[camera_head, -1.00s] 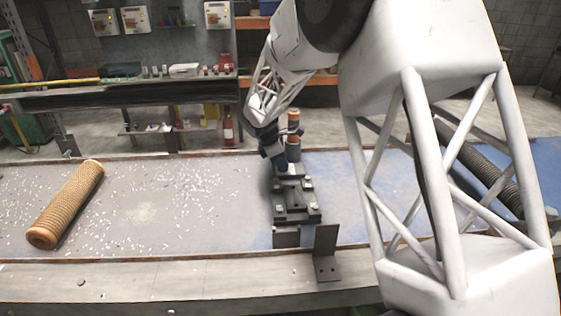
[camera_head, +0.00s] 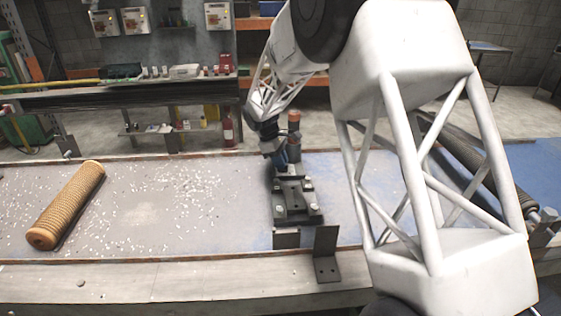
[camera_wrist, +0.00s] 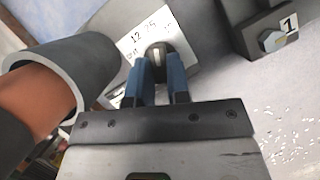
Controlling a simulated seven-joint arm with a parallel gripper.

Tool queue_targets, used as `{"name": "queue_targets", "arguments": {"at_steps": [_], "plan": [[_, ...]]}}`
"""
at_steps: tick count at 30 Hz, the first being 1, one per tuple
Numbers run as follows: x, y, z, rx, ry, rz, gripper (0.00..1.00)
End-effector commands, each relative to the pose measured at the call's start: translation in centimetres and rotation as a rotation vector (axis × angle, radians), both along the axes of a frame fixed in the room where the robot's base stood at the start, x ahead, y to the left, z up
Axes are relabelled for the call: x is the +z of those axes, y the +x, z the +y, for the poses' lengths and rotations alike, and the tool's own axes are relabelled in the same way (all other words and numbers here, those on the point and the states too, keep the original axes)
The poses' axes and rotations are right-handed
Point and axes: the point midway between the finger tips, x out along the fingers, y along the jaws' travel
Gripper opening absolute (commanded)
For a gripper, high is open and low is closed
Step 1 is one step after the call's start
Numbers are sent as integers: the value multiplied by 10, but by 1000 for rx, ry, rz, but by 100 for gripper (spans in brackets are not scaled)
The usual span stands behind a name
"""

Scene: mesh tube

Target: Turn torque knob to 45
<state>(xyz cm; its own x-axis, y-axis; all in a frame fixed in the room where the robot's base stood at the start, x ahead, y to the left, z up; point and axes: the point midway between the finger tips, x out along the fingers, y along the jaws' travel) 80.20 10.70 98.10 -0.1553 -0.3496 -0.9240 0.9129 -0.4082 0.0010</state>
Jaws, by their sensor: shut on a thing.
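The torque knob (camera_wrist: 158,50) is a small dark rounded piece in front of a white dial plate (camera_wrist: 128,48) in the wrist view. The plate shows "12" and "25"; other marks are cut off or too small to read. My gripper (camera_wrist: 160,72) has blue fingers on both sides of the knob and is shut on it. The knob's exact setting cannot be read. In the head view my gripper (camera_head: 275,150) is beside the dark fixture (camera_head: 298,208) on the table, and the knob is hidden there.
A grey cylinder with an orange core (camera_wrist: 62,85) is close to my gripper's left in the wrist view. A dark block labelled "1" (camera_wrist: 278,36) is at upper right. An orange mesh tube (camera_head: 66,205) lies at the table's left. A dark bracket (camera_head: 327,255) stands in front.

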Motion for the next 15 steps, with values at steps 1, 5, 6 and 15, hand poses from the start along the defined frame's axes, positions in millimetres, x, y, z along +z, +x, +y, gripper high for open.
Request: {"name": "queue_targets", "arguments": {"at_steps": [1,5,6,15], "plan": [[-3,-1,-1,-2,-1,5,0],[-4,-1,-1,-2,-1,5,0],[-4,-1,-1,-2,-1,5,0],[-3,-1,-1,-1,-1,5,43]]}}
